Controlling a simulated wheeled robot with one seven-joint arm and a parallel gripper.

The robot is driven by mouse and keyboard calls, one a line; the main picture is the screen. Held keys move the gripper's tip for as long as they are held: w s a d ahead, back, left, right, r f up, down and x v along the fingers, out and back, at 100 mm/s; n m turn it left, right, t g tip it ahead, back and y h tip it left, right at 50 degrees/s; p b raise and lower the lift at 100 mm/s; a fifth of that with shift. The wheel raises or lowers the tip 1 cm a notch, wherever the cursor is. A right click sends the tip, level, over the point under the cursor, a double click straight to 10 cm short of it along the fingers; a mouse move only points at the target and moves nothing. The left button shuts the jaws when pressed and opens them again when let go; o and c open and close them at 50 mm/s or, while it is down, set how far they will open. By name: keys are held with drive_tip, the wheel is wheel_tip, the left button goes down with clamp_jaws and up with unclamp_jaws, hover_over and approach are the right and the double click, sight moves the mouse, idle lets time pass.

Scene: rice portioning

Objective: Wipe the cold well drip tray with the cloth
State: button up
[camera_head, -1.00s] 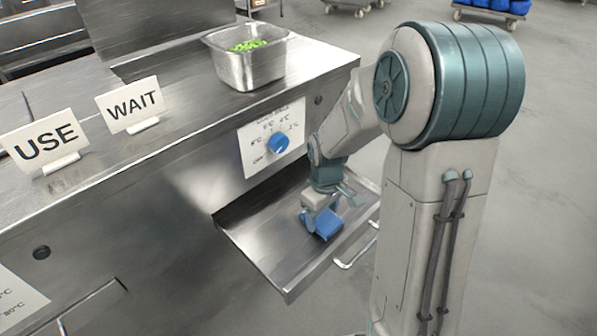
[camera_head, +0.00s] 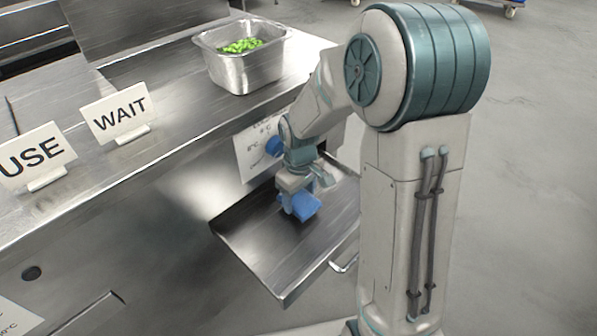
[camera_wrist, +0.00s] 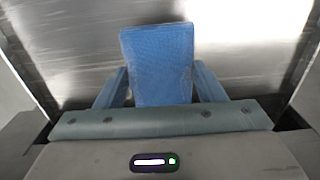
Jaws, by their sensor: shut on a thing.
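The drip tray (camera_head: 262,262) is a shallow steel tray pulled out from the counter front below the dial. It also fills most of the wrist view (camera_wrist: 70,50). My gripper (camera_head: 294,203) is over the inner part of the tray, pointing down. It is shut on the blue cloth (camera_head: 304,207). In the wrist view the cloth (camera_wrist: 157,62) stands out as a blue block between the two fingers. The cloth's lower edge is at or very close to the tray surface; I cannot tell whether it touches.
A blue dial (camera_head: 274,146) on a white label sits just behind my arm. A steel pan (camera_head: 240,72) of green food stands on the counter above. WAIT (camera_head: 119,117) and USE (camera_head: 32,157) signs stand left. The tray's handle (camera_head: 345,264) sticks out in front.

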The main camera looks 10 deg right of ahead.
drive_tip(key=shift+s+r+p, duration=0.15)
drive_tip(key=shift+r+p, duration=0.15)
drive_tip(key=shift+r, duration=0.5)
drive_tip(key=shift+r+p, duration=2)
drive_tip(key=shift+r, duration=0.3)
